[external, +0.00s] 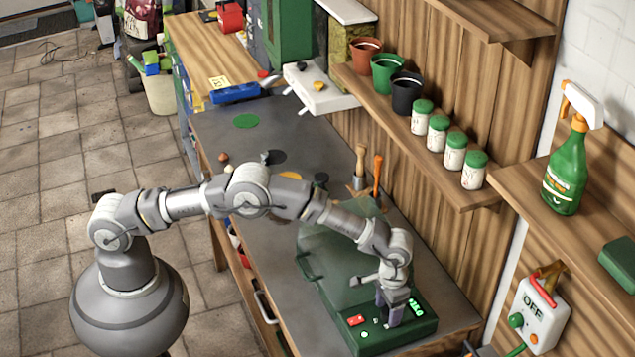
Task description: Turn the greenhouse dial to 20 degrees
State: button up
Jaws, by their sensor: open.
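The greenhouse (340,272) is a dark green box with a see-through green cover, on the grey workbench. Its front panel (378,337) carries a small red display (355,320), a lit green display (416,307) and small light buttons. My gripper (391,316) points down at the panel between the two displays. Its jaws are open, with the fingertips at or just above the panel surface. I cannot make out the dial; it is probably hidden by my fingers. The digits are too small to read.
A shelf above the bench holds pots (387,67) and several green-lidded jars (455,152). A spray bottle (567,175) stands on the right shelf. A wall switch box marked OFF (537,308) is at lower right. The bench (225,137) has free room toward the back.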

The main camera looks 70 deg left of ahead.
jog(key=shift+c, duration=0.4)
jog(key=c, duration=1)
jog(key=shift+o, duration=0.2)
jog(key=shift+m, duration=0.3)
jog(key=shift+m+p, duration=0.55)
jog(key=shift+m, duration=0.35)
jog(key=m, duration=0.3)
jog(key=shift+m+p, duration=0.3)
jog(key=shift+p, duration=0.1)
jog(key=m, duration=0.5)
jog(key=shift+m+p, duration=0.3)
